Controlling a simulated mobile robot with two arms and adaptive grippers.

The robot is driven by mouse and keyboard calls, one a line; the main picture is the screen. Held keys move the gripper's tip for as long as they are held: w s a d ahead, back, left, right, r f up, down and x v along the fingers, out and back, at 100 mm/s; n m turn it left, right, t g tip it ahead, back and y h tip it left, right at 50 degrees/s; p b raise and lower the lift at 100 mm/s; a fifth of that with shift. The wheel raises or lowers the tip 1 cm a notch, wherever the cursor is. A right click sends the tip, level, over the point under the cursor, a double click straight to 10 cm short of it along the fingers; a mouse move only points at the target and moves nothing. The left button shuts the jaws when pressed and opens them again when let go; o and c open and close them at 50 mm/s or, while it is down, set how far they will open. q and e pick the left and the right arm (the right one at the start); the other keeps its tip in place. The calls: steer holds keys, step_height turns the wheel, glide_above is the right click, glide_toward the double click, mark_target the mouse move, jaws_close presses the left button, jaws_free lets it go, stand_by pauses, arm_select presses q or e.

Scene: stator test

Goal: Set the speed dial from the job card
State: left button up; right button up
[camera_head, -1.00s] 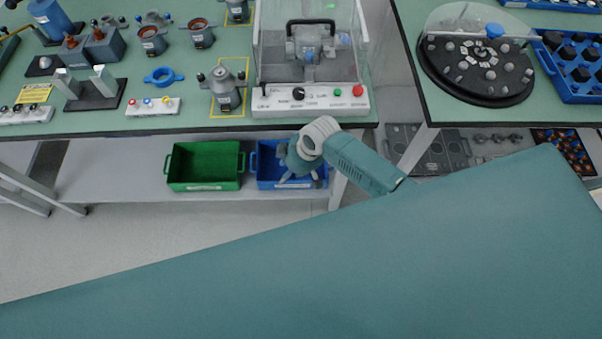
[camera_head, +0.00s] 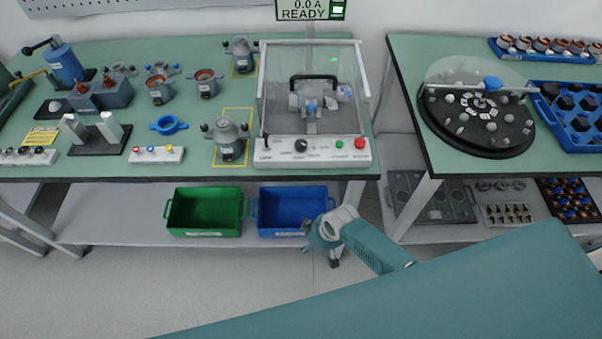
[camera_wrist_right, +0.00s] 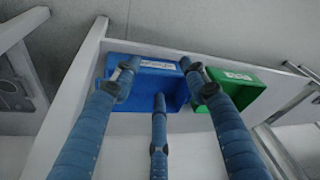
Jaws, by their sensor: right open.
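The speed dial is a black knob (camera_head: 302,146) on the white front panel (camera_head: 320,158) of the test stand, on the bench in the head view. A clear guard (camera_head: 313,70) rises above this panel. A green and a red button sit at the panel's right end. I cannot make out a job card for certain; a yellow card (camera_head: 42,137) lies at the bench's left. My right gripper (camera_head: 322,240) is below and in front of the bench edge, well under the dial. In the right wrist view its fingers (camera_wrist_right: 158,95) are spread and empty. My left gripper is not seen.
A green bin (camera_head: 205,230) and a blue bin (camera_head: 290,229) stand on the lower shelf near my right gripper. A grey stator unit (camera_head: 229,143) stands left of the panel. A display above reads 0.0 A READY. A second bench with a round turntable (camera_head: 475,150) is at the right.

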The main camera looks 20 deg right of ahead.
steer(key=s+d+f+m+h, duration=0.1)
steer(key=s+d+f, duration=0.15)
steer(key=s, duration=0.45)
steer(key=s+d+f+m, duration=0.1)
steer(key=s+f, duration=0.3)
steer(key=s, duration=0.3)
steer(key=s+d+f+m+h, duration=0.1)
steer(key=s+d+f, duration=0.15)
steer(key=s, duration=0.45)
steer(key=w+a+r, duration=0.1)
steer(key=w+r, duration=0.3)
steer(key=r, duration=0.4)
steer(key=w+a+r+t+y, duration=0.1)
steer(key=w+a+r, duration=0.15)
steer(key=r, duration=0.65)
steer(key=w+a+r, duration=0.1)
steer(key=w+r, duration=0.3)
steer(key=r, duration=0.4)
steer(key=w+a+r+n+g+y, duration=0.1)
steer(key=w+a+r+n+y, duration=0.1)
steer(key=w+a+r+n, duration=0.8)
step_height(320, 180, up, 19)
steer(key=n+g+h, duration=0.2)
steer(key=n+h, duration=0.1)
glide_above(301, 143)
step_height(301, 143, down, 10)
steer(key=shift+f+p, duration=0.1)
steer(key=shift+p, duration=1.15)
